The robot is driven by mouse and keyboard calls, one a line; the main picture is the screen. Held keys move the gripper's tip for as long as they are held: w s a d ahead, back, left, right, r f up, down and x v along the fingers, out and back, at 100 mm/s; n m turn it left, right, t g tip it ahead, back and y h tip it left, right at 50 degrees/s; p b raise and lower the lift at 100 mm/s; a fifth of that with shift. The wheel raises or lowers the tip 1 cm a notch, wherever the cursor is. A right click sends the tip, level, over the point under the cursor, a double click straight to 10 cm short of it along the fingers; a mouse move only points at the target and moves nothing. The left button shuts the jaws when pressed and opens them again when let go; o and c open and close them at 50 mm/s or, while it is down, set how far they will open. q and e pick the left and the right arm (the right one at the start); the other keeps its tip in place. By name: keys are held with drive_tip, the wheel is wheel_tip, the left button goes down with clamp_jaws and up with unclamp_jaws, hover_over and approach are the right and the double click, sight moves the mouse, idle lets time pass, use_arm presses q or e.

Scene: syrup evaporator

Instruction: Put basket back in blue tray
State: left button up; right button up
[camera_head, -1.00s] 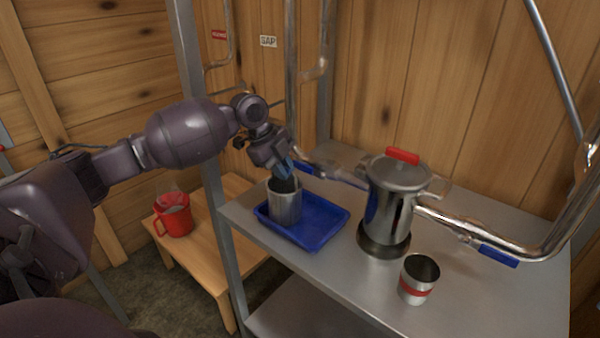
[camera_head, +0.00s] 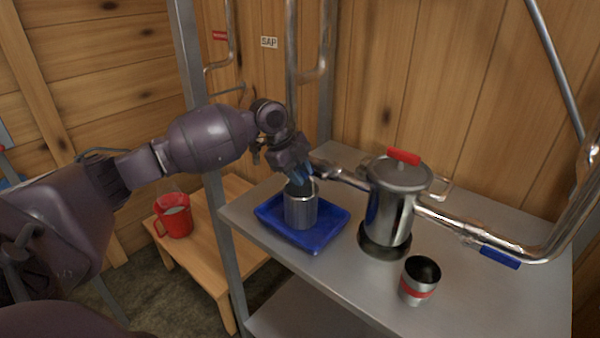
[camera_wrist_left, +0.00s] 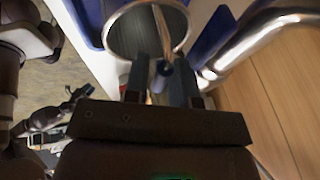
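The basket (camera_head: 301,210) is a plain metal cylinder, upright, with its open rim up. It is over the floor of the blue tray (camera_head: 335,218) on the metal shelf; I cannot tell whether it touches the tray or hangs slightly above. My left gripper (camera_head: 301,180) comes down from above and is shut on the basket at its rim. In the left wrist view the round rim of the basket (camera_wrist_left: 108,32) reaches the two fingertips (camera_wrist_left: 160,62), and blue tray parts (camera_wrist_left: 213,36) show beside it.
A metal pot with a red-handled lid (camera_head: 391,205) stands right of the tray. A red-banded metal cup (camera_head: 419,281) is near the shelf's front. Metal pipes (camera_head: 455,225) run behind. A red jug (camera_head: 174,215) sits on a wooden table (camera_head: 212,262) at left.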

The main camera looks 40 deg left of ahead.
use_arm(q)
drive_tip(key=p+v, duration=0.1)
drive_tip(key=v, duration=1.1)
drive_tip(key=shift+r, duration=0.1)
